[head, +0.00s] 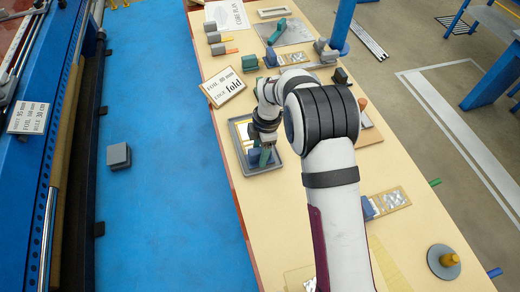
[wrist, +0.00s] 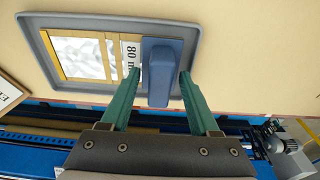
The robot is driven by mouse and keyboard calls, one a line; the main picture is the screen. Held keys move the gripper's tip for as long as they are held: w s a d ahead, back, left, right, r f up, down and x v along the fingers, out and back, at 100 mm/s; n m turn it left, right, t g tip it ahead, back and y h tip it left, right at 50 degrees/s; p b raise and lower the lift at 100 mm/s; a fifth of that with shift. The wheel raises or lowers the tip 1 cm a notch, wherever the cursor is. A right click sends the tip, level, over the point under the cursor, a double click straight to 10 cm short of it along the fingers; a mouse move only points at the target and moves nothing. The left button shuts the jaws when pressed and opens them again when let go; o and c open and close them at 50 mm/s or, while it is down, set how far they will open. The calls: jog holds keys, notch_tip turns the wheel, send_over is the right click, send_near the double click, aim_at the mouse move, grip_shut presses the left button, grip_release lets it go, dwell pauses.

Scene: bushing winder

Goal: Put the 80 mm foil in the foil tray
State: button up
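The 80 mm foil (wrist: 88,55) lies flat inside the grey foil tray (wrist: 42,58) in the wrist view. It has a silvery sheet, tan strips, an "80 mm" label and a blue block handle (wrist: 160,68) at its right end. My gripper (wrist: 158,72) has its two green fingers apart, one on each side of the blue handle. A small gap shows at the left finger; contact at the right finger is unclear. In the head view my gripper (head: 264,150) is over the near end of the tray (head: 268,168), and my arm hides part of it.
A sign reading "FOIL 80 mm, EDGE fold" (head: 222,86) is beside the tray. The blue floor at left is mostly clear.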

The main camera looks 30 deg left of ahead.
notch_tip(320, 180, up, 12)
jog(key=w+d, duration=0.1)
jog(key=s+d+r+m, duration=0.3)
jog(key=d+r+m, duration=0.1)
jog(key=d+m, duration=0.25)
jog(key=s+d+r+m, duration=0.2)
jog(key=d+r+m, duration=0.35)
jog(key=d, duration=0.25)
jog(key=s+d+f+m, duration=0.1)
jog(key=s+d+m, duration=0.5)
jog(key=s+m, duration=0.3)
jog(key=s+d+f+m, duration=0.1)
jog(key=s+d+m, duration=0.5)
jog(key=s+m, duration=0.4)
jog(key=shift+s+m+t+y, duration=0.15)
jog(key=shift+m+t+y, duration=0.25)
jog(key=shift+m, duration=0.4)
jog(key=shift+d, duration=0.1)
